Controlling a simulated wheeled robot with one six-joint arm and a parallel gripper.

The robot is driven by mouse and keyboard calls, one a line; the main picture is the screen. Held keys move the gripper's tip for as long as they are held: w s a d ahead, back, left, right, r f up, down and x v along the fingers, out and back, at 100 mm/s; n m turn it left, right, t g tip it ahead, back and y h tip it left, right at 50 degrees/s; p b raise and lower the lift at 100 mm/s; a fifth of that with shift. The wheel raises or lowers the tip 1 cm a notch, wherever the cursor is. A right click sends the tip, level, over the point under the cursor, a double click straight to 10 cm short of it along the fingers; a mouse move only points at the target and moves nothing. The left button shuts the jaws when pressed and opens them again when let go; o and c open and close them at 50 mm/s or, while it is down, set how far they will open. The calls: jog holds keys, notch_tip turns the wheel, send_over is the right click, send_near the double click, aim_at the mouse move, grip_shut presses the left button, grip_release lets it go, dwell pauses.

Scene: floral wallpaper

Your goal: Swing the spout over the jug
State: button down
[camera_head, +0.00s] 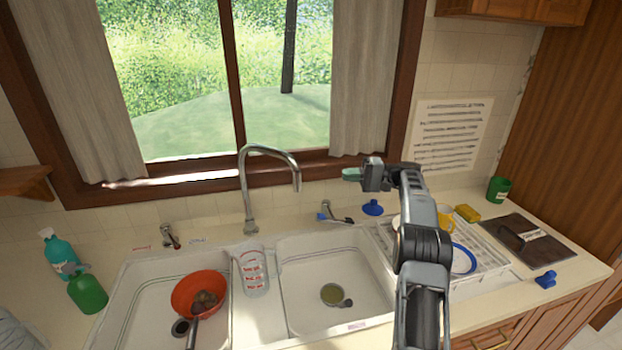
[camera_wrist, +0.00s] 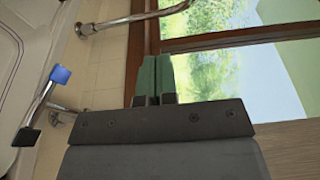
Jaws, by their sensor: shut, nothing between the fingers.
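The chrome gooseneck spout (camera_head: 246,185) rises behind the sink. It arches to the right, and its open end hangs at the right basin's side. The clear measuring jug (camera_head: 253,272) with red markings stands at the divider between the two basins, left of the spout's end. My gripper (camera_head: 350,174) is in the air to the right of the spout's end, apart from it. Its green fingers are closed together with nothing between them. In the wrist view the fingers (camera_wrist: 153,75) point toward the window, and part of the spout (camera_wrist: 108,22) shows at the upper left.
A tap with a blue handle (camera_head: 322,216) stands right of the spout's base, with another tap (camera_head: 170,238) to its left. A dish rack (camera_head: 488,262) stands beneath my arm. The right basin is mostly clear.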

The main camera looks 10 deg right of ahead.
jog(key=a+p, duration=0.3)
jog(key=a, duration=0.9)
jog(key=shift+a, duration=0.1)
